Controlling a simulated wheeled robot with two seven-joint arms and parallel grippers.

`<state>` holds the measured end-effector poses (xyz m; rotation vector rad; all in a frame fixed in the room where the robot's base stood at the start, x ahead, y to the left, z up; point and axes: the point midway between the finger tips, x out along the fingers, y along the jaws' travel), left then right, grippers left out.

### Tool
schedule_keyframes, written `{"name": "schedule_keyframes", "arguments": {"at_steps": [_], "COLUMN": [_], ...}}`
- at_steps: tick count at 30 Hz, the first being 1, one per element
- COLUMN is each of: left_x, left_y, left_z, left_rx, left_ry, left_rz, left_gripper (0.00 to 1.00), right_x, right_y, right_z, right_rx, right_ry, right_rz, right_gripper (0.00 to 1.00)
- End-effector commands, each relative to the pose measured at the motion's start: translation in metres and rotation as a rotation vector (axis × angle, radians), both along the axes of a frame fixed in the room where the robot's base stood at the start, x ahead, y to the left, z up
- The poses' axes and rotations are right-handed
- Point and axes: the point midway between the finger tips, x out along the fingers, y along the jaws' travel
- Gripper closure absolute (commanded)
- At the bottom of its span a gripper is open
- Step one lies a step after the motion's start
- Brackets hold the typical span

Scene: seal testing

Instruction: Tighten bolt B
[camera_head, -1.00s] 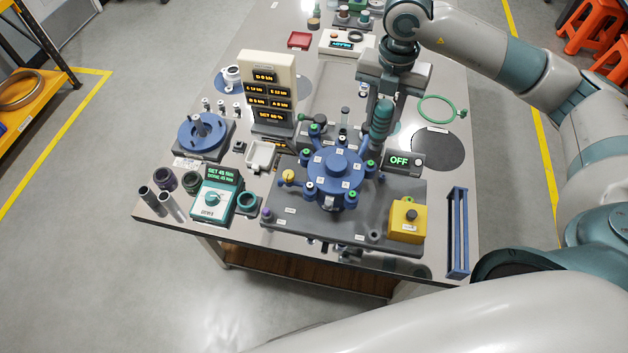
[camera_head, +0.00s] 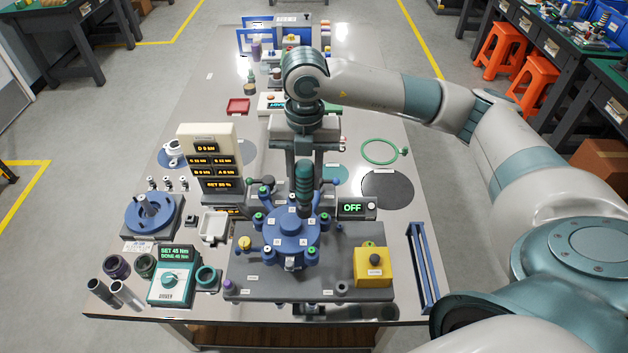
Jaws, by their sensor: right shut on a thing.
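My right gripper (camera_head: 305,160) is shut on a driver (camera_head: 304,182) with a ribbed teal handle, held upright. Its lower end is at the far right part of the blue round flange (camera_head: 288,222); I cannot tell whether it touches a bolt. The flange has several bolts with dark or green tops around its rim. The letter labels are too small to read surely, so I cannot single out bolt B. The driver controller (camera_head: 171,280) shows SET 45 Nm and DONE 45 Nm. A display tower (camera_head: 208,160) shows load values. My left gripper is not in view.
The flange stands on a grey base plate (camera_head: 320,285) with a yellow button box (camera_head: 373,265). An OFF display (camera_head: 353,208) is right of the flange. A blue rack (camera_head: 423,268) stands at the right edge. A blue-topped stand (camera_head: 150,213) and a white tray (camera_head: 213,226) are at left.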

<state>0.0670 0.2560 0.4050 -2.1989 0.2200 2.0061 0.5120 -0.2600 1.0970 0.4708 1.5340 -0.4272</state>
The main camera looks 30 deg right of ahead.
Motion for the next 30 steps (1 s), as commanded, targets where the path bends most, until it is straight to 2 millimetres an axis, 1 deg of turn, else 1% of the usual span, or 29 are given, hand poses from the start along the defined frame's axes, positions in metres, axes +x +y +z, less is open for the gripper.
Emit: {"name": "schedule_keyframes", "arguments": {"at_steps": [1,6,9,13,16,19,30], "left_x": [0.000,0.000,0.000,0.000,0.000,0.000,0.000], "left_y": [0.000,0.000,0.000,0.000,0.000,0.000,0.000], "left_z": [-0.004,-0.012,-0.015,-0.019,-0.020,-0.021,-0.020], "left_rx": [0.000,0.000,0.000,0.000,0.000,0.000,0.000], "left_ry": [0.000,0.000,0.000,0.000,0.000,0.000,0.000], "left_rz": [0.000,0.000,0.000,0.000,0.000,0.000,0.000], "left_gripper": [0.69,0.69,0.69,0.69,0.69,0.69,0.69], "right_x": [0.002,-0.002,-0.006,-0.011,-0.014,-0.016,-0.016], "right_y": [0.015,0.060,0.082,0.101,0.110,0.114,0.115], "right_z": [0.002,0.009,0.013,0.017,0.019,0.019,0.020], "right_rx": [0.006,0.007,0.001,-0.014,-0.022,-0.027,-0.028], "right_ry": [-0.007,-0.010,-0.011,-0.011,-0.009,-0.008,-0.007], "right_rz": [0.042,0.178,0.252,0.327,0.362,0.379,0.382], "right_gripper": [0.96,0.96,0.96,0.96,0.96,0.96,0.96]}}
